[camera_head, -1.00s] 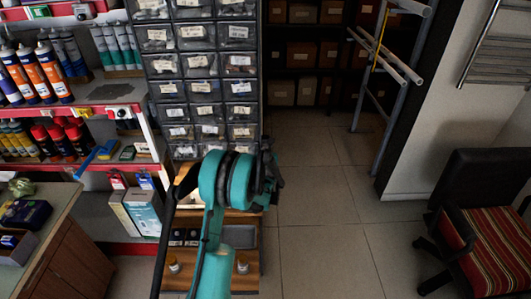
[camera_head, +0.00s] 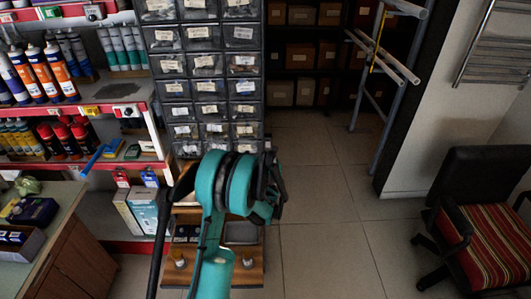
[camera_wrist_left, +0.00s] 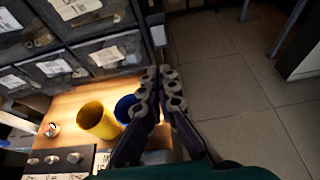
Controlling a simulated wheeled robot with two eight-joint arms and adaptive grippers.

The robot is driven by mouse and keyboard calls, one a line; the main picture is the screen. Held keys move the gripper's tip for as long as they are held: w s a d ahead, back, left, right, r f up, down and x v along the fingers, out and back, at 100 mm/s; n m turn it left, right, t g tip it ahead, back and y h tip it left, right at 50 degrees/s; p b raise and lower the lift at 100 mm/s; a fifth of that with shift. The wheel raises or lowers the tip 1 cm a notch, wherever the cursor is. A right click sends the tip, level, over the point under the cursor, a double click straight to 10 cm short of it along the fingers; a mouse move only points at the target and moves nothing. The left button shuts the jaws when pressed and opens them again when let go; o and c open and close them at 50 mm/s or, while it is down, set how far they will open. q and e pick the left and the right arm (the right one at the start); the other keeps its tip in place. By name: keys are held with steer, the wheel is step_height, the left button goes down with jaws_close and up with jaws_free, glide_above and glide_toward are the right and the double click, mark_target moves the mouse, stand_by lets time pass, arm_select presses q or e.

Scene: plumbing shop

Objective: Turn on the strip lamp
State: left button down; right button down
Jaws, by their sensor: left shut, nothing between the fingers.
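I cannot make out the strip lamp for certain in either view. A small white box with a red button (camera_head: 123,112) sits on the red front edge of the shelf at the left. In the head view my teal left arm hides most of the left gripper, near the wooden bench below the drawer cabinet. In the left wrist view the left gripper (camera_wrist_left: 160,92) is shut and empty, its fingertips above the right end of the bench. A small round red and white thing (camera_wrist_left: 51,130) lies on the lit bench top. My right gripper is out of view.
A yellow cup (camera_wrist_left: 98,120) and a blue cup (camera_wrist_left: 126,108) stand on the wooden bench (camera_wrist_left: 70,103), close to the fingers. The drawer cabinet (camera_head: 205,75) rises behind. A striped chair (camera_head: 490,245) stands right. The tiled floor between is clear.

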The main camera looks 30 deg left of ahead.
arm_select(q)
steer(key=s+d, duration=0.2)
steer(key=s, duration=0.1)
steer(key=s+d+p, duration=0.1)
steer(key=shift+s+d+r, duration=0.2)
steer(key=shift+s+r, duration=0.1)
